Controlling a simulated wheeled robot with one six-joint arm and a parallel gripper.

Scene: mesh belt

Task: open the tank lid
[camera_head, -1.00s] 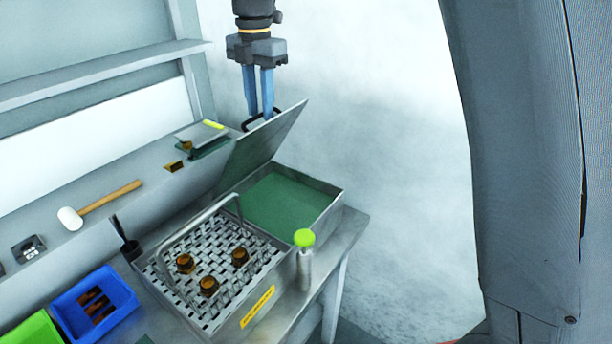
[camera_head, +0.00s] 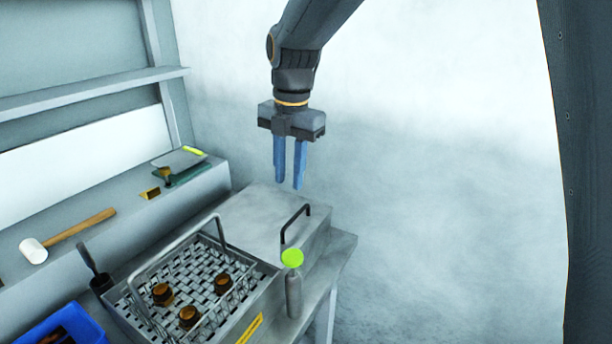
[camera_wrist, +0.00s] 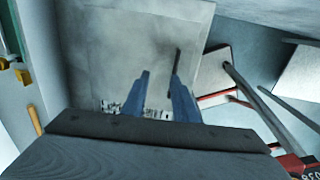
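The tank (camera_head: 262,318) is a grey metal box on the bench. Its flat grey lid (camera_head: 255,215) lies shut over the rear part, with a black bar handle (camera_head: 296,222) near its right side. The lid also shows in the wrist view (camera_wrist: 120,55), with the dark handle (camera_wrist: 177,62) near the right fingertip. My gripper (camera_head: 288,185) is above the lid, a little behind and above the handle in the head view. Its blue fingers are apart with nothing between them. They also show in the wrist view (camera_wrist: 160,85).
A mesh basket (camera_head: 222,258) with brown nuts and a raised bail handle sits in the tank's front part. A green-capped bottle (camera_head: 293,285) stands close beside the tank. A mallet (camera_head: 70,235), a brush (camera_head: 95,270) and a blue bin (camera_head: 60,330) are left. The right side is clear.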

